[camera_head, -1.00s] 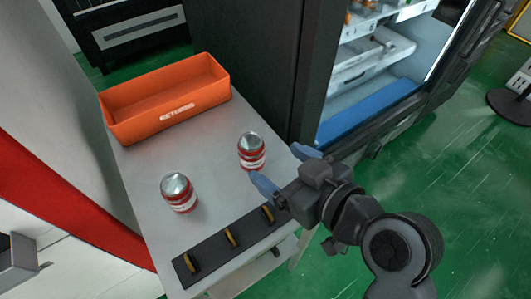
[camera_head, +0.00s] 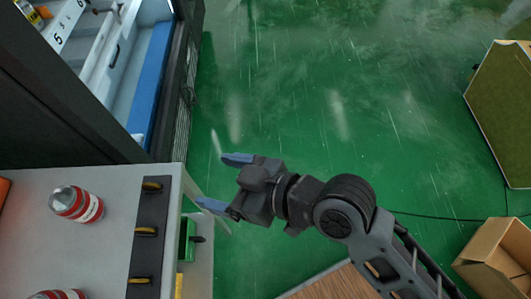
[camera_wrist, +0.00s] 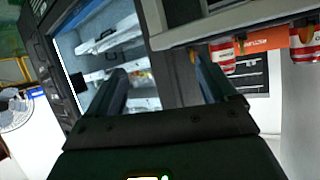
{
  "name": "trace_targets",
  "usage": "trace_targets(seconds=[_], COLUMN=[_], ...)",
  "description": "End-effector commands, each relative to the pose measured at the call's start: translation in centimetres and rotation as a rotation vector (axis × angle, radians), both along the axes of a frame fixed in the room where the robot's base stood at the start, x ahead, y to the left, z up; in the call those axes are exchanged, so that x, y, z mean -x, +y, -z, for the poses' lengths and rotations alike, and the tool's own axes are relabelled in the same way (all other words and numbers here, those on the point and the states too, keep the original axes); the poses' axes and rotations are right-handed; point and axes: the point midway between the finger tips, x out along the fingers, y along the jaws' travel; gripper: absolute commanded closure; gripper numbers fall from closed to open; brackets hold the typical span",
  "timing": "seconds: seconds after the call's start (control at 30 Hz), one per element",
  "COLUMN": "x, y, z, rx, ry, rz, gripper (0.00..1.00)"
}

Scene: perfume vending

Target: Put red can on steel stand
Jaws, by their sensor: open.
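A red can (camera_head: 77,204) with a silver top stands on a light grey table (camera_head: 105,180) at the left of the head view. A second red can (camera_head: 57,295) is cut off by the bottom edge. In the wrist view, the cans show at upper right, one red can (camera_wrist: 222,57) partly behind my right finger and another (camera_wrist: 303,42) near the edge. My gripper (camera_head: 216,180) is open and empty, to the right of the table and apart from the cans. I cannot make out a separate steel stand.
A black strip (camera_head: 150,210) with yellow hooks lies along the table's right edge. An open dark cabinet (camera_head: 120,110) with a blue ledge stands at upper left. An orange bin (camera_head: 3,189) barely shows. A cardboard box (camera_head: 495,250) is at lower right.

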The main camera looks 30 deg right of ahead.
Motion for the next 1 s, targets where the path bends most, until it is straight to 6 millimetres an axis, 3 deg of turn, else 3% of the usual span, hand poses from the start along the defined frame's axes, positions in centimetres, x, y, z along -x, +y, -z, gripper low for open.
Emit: trace_targets(seconds=[0.1,0.23,0.5,0.73,1.0], x=[3.0,6.6,15.1,20.3,21.8], y=[-5.1,-9.9,-16.8,-18.8,-19.0], z=[1.6,1.8,-1.3,-5.4,-7.1], rx=[0.009,0.016,0.030,0.025,0.017], ry=[0.010,-0.008,-0.090,-0.162,-0.191], rz=[0.178,0.348,0.608,0.706,0.724], gripper=[0.15,0.15,0.15,0.15,0.15])
